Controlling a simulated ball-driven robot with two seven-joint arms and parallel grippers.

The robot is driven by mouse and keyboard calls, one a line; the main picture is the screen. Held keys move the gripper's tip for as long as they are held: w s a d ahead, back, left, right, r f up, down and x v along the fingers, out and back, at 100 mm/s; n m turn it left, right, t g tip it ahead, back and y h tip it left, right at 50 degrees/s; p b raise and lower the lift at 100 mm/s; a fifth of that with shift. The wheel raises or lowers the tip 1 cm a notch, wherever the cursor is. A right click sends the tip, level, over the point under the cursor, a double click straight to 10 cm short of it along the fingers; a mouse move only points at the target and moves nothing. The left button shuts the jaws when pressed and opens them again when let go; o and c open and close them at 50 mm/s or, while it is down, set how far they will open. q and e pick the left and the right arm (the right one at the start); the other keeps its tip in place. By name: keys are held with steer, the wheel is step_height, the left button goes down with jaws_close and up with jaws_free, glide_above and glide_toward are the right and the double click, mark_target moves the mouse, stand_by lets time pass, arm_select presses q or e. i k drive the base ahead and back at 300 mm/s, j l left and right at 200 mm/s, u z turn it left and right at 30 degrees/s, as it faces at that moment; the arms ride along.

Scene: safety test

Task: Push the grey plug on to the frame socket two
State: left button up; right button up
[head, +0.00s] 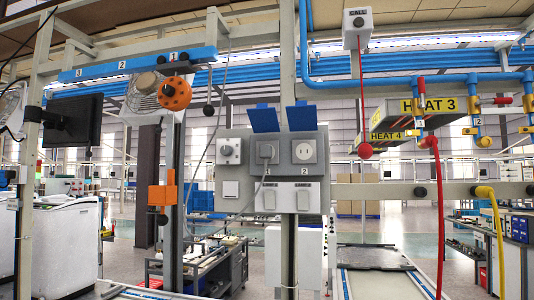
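The grey plug (266,151) sits at socket one, on the left part of the grey frame panel, with a cord hanging down below it. Frame socket two (304,151) is just to its right, with a pale face and nothing in it. Blue flap covers (264,119) stand raised above both sockets, the right one (301,116) over socket two. Neither of my grippers shows in the head view.
Left of the sockets are a round knob (229,150) and a white switch (230,188). Below are two labelled switch plates (291,196). An orange wheel (174,94) hangs upper left; a red hose (438,200) and yellow hose (499,225) hang right.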

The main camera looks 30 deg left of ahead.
mark_target(265, 151)
steer(key=i+u, duration=0.1)
steer(key=u, duration=0.6)
steer(key=i+l+u, duration=0.1)
steer(key=u, duration=0.3)
steer(key=i+l+u, duration=0.15)
steer(key=l, duration=0.2)
steer(key=i+l+u, duration=0.2)
steer(key=l, duration=0.2)
steer(key=i+l+u, duration=0.15)
steer(key=l, duration=0.25)
steer(key=i+l+u, duration=0.2)
steer(key=l, duration=0.45)
steer(key=i+l, duration=0.15)
steer(key=l, duration=0.1)
